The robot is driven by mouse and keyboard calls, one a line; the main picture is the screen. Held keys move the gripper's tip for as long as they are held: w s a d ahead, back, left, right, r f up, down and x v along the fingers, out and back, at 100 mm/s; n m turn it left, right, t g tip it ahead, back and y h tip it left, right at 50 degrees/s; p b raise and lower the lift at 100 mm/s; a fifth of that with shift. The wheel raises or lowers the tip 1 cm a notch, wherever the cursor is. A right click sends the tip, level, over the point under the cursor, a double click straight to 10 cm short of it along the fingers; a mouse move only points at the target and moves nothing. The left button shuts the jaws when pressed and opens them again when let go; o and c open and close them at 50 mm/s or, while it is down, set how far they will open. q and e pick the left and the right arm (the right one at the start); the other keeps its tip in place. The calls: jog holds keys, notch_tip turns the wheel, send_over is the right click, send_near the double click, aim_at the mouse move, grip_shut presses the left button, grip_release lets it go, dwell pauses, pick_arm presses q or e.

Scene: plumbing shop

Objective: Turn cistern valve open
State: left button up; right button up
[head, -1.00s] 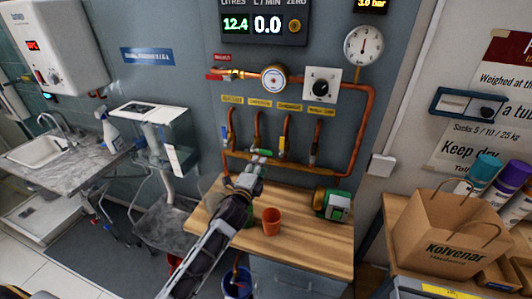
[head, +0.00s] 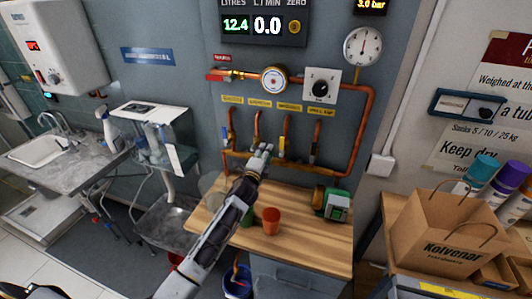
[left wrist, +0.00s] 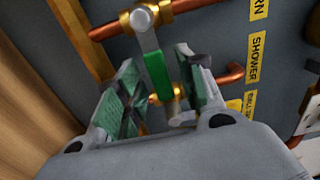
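A row of pipe valves with lever handles comes off the copper pipework on the wall. A lever with a green sleeve (left wrist: 157,72) hangs between the two finger pads of my left gripper (left wrist: 155,95) in the left wrist view. The fingers are apart, with visible gaps beside the lever. In the head view the left gripper (head: 263,151) reaches up to the valve row and hides this lever. The yellow labels above are too small to read in the head view. My right gripper is not in view.
A round meter (head: 274,78), a black knob (head: 320,89) and a pressure gauge (head: 363,45) sit above. A paper bag (head: 449,232) stands at right.

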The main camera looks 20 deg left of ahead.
pick_arm(q)
jog(key=shift+w, duration=0.45)
grip_shut()
